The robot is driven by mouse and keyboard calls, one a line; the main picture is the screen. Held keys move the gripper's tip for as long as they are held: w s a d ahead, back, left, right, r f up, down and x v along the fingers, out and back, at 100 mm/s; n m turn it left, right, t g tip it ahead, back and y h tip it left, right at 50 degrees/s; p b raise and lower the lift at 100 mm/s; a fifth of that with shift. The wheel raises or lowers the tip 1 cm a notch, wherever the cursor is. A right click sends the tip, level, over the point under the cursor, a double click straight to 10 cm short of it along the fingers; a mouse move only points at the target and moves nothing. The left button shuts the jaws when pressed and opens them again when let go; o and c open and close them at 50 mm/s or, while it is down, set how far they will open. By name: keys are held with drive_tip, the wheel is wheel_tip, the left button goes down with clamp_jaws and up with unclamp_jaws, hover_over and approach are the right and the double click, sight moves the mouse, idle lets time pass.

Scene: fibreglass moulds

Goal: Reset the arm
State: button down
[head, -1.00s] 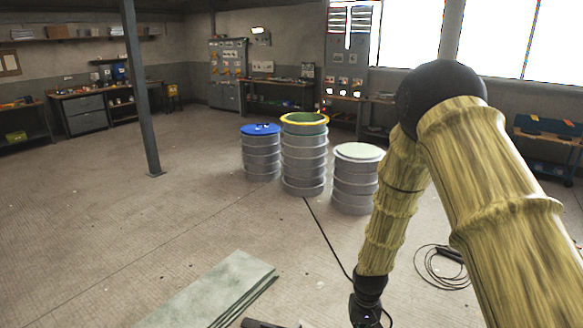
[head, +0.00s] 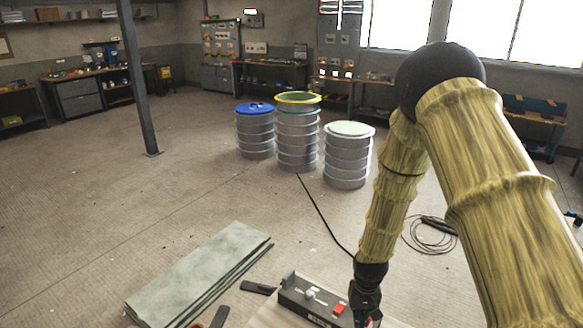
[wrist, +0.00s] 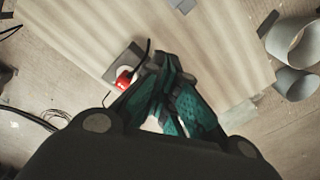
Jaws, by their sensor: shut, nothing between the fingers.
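My arm, with yellow-brown streaked links and a black elbow, reaches down the right side of the head view. My gripper (wrist: 165,75) shows in the wrist view, pointing down over a pale ribbed board (wrist: 220,50). Its dark and teal fingers come together at the tips with nothing held. In the head view its end is low, partly cut off by the bottom edge, in front of a grey box (head: 312,298) with a red part on it. A red object (wrist: 124,80) lies left of the fingertips in the wrist view; whether it touches them I cannot tell.
Three ribbed drums, one blue-topped (head: 255,130), one green-rimmed (head: 298,130) and one pale-topped (head: 347,155), stand ahead. Grey-green slabs (head: 200,270) lie on the floor at lower left. A post (head: 138,80) stands left. A coiled cable (head: 430,235) lies right of the arm. Open floor lies left.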

drive_tip(key=s+d+f, duration=0.1)
drive_tip(key=s+f, duration=0.3)
drive_tip(key=s, duration=0.7)
drive_tip(key=s+d+f, duration=0.1)
drive_tip(key=s+f, duration=0.4)
drive_tip(key=s, duration=0.7)
drive_tip(key=s+d+f, duration=0.1)
drive_tip(key=s+f, duration=0.3)
drive_tip(key=s, duration=0.7)
wheel_tip(320, 180, down, 14)
drive_tip(key=b, duration=1.4)
drive_tip(key=shift+w+f+b, duration=0.15)
drive_tip(key=shift+w+b, duration=0.15)
